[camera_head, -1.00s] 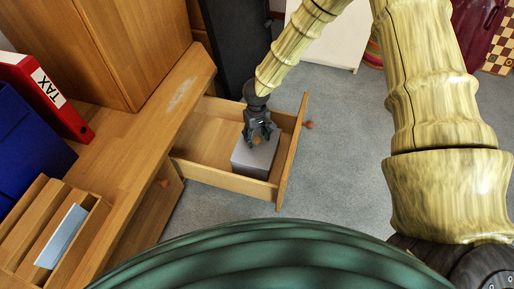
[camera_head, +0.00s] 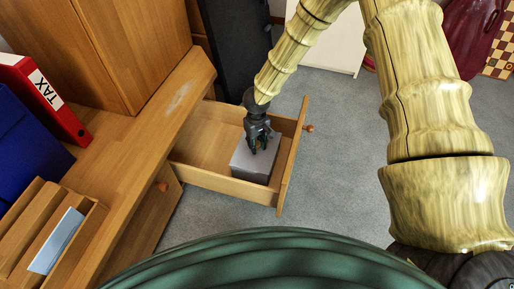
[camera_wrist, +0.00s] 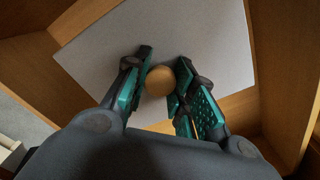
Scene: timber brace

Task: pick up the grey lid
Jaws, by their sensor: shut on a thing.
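The grey lid (camera_head: 243,160) is the flat square top of a grey box (camera_head: 250,174) standing in an open wooden drawer. A round wooden knob (camera_wrist: 160,81) sticks up from the lid, which fills much of the wrist view (camera_wrist: 215,35). My gripper (camera_head: 259,147) points down over the lid. Its two fingers, which also show in the wrist view (camera_wrist: 160,85), are closed on the knob from both sides. The lid appears to rest on the box; I see no gap between them. The fingers partly hide the lid in the head view.
The drawer's (camera_head: 292,160) wooden walls surround the box closely on the right; free space lies to its left. Grey floor (camera_head: 340,150) lies right.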

